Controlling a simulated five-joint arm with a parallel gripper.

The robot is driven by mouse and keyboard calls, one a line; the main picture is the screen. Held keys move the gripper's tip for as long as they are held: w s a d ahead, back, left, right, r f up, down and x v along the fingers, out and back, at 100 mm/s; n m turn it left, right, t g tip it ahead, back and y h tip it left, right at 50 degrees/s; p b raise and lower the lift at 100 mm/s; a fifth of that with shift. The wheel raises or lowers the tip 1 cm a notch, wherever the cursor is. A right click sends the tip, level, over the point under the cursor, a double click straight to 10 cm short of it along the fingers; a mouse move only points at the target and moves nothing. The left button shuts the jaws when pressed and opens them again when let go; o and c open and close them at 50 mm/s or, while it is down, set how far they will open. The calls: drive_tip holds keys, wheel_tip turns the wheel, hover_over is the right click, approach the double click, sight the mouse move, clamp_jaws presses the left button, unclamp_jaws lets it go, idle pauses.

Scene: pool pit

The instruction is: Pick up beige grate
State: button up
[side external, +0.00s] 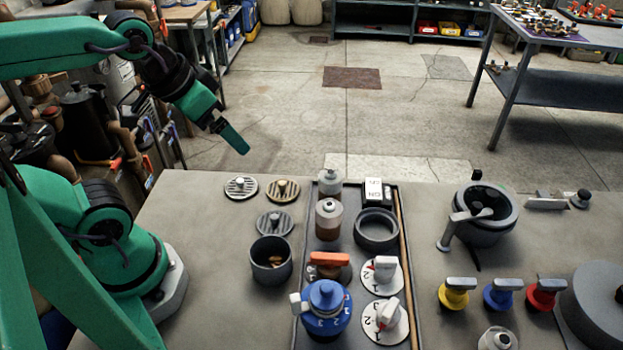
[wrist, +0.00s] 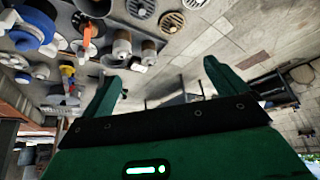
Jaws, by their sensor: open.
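The beige grate (side external: 282,191) is a round slatted disc with a small knob, lying flat near the far left of the grey table. It also shows near the top of the wrist view (wrist: 172,22). A pale grate (side external: 241,188) lies just left of it and a grey grate (side external: 275,224) lies in front of it. My gripper (side external: 233,138) is raised well above the table, up and left of the beige grate in the side view. In the wrist view its two green fingers (wrist: 162,72) are spread apart with nothing between them.
A dark cup (side external: 271,262) stands in front of the grates. To their right is a dark tray (side external: 348,260) with bottles (side external: 329,218), a black ring (side external: 376,229), a blue valve (side external: 326,308) and white dials (side external: 381,276). The table left of the grates is bare.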

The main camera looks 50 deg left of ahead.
drive_tip(key=shift+w, duration=0.1)
drive_tip(key=m+g, duration=0.5)
drive_tip(key=m, duration=0.1)
hover_over(282, 183)
drive_tip(key=f, duration=1.5)
drive_tip(key=shift+s+d+f, duration=0.2)
drive_tip(key=shift+f, duration=0.15)
drive_tip(key=shift+w+a+f+m+g, duration=0.15)
drive_tip(key=shift+f+m+g, duration=0.15)
drive_tip(key=shift+f+m, duration=0.15)
drive_tip(key=shift+f, duration=1.35)
drive_tip(key=shift+f, duration=0.1)
drive_tip(key=shift+a+f, duration=0.1)
drive_tip(key=shift+f, duration=2.4)
